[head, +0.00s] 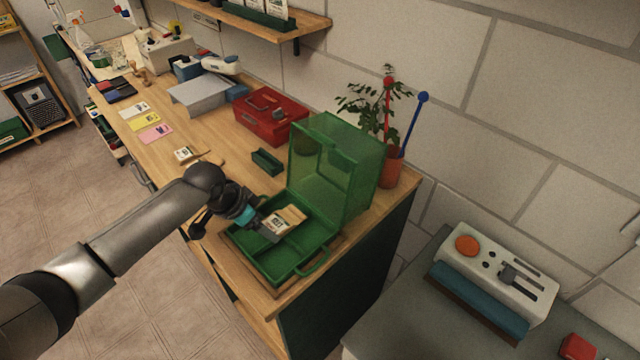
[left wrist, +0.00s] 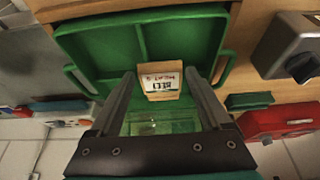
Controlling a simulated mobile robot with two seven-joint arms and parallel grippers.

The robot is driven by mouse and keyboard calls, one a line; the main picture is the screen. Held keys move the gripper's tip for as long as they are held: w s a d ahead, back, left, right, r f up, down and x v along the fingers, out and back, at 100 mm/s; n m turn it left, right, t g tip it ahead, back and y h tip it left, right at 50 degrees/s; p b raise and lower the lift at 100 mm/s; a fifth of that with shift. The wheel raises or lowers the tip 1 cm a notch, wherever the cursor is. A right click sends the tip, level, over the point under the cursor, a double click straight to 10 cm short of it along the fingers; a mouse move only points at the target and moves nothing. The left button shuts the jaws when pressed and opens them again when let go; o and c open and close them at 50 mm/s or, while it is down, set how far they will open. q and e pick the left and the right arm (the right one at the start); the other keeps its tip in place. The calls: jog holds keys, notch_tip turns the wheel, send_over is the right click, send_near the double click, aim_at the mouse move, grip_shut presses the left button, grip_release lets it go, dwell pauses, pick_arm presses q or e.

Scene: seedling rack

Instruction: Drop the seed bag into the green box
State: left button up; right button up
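The green box (head: 262,262) stands open at the near end of the workbench, its see-through lid (head: 345,175) raised on the far side. The seed bag (head: 283,219), a tan and white packet with printed text, is at the box's lid side, within its outline. In the left wrist view the bag (left wrist: 162,82) shows just past and between my fingertips, with the box tray (left wrist: 190,40) behind it. My left gripper (left wrist: 161,76) is open, with narrow gaps beside the bag. In the head view the gripper (head: 264,230) is over the box. My right gripper is not in view.
A red toolbox (head: 269,116) and a small dark green tray (head: 267,161) stand farther along the bench. A potted plant (head: 391,168) is behind the lid. Another packet (head: 186,154) and coloured cards (head: 155,133) lie left of these. A grey counter (head: 400,335) is at right.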

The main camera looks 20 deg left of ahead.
pick_arm(q)
jog(key=shift+o, duration=1.2)
jog(key=shift+s+a+r, duration=0.1)
jog(key=shift+r, duration=0.25)
jog(key=p+v, duration=0.1)
jog(key=v, duration=1.3)
jog(key=shift+s+r+p, duration=0.2)
jog(key=shift+p, duration=0.2)
